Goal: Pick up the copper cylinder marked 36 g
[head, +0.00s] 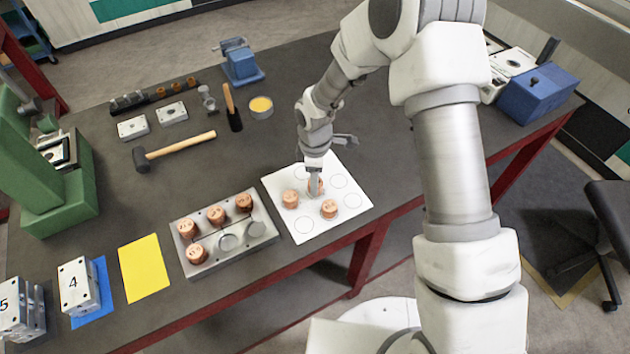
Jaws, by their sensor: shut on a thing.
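Three copper cylinders are at the white sheet (281,224) with drawn circles. My gripper (315,190) points down over the sheet and is shut on the rear one, the held copper cylinder (318,183), which it partly hides. I cannot tell whether this cylinder touches the sheet. A second copper cylinder (290,198) stands just left of it, and a third copper cylinder (329,209) stands in front. Several more copper cylinders (216,215) stand in the metal block (225,258) to the left. The cylinders' markings are too small to read, so I cannot tell which is 36 g.
The metal block has empty round seats. A yellow sheet (144,268), a mould block marked 4 (77,287) and a green press (55,200) are at left. A mallet (175,149) and small tools lie behind. A blue box (538,94) is at back right.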

